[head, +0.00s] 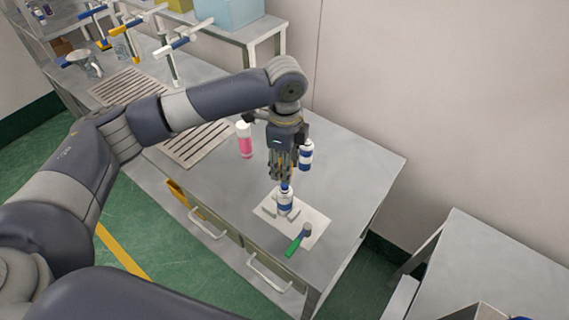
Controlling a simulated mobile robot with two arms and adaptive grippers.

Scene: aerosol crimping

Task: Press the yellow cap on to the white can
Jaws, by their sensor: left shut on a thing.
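A white can (286,207) with a blue band stands upright on a white mat (313,225), between light grey pieces. My left gripper (284,179) points down right above this can. My right gripper is out of view.
A mallet (299,240) with a green handle lies on the mat's front edge. A pink-and-white bottle (245,142) and another white-and-blue can (306,155) stand behind my gripper. The table (360,168) is clear to the right. Slotted trays (195,143) lie to the left.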

